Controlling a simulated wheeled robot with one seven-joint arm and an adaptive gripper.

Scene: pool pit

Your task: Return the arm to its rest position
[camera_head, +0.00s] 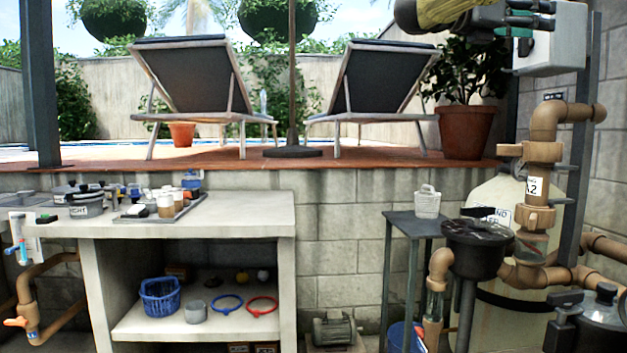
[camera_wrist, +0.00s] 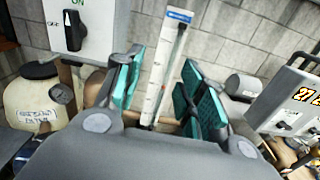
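My gripper (camera_head: 532,20) is at the upper right in the head view, raised in front of the pale control box (camera_head: 563,45). In the wrist view, my gripper (camera_wrist: 163,88) has its two teal finger pads spread well apart. Nothing is held between them. A white graduated strip with a blue label (camera_wrist: 166,62) shows in the gap, behind the fingers and against the block wall. Part of my arm is cut off by the top edge of the head view.
Brown pipes (camera_head: 541,150), a cream tank (camera_head: 497,310) and a dark strainer pot (camera_head: 476,245) stand below my gripper. A concrete bench (camera_head: 240,215) stands left. The wrist view shows a display box (camera_wrist: 290,98) at right.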

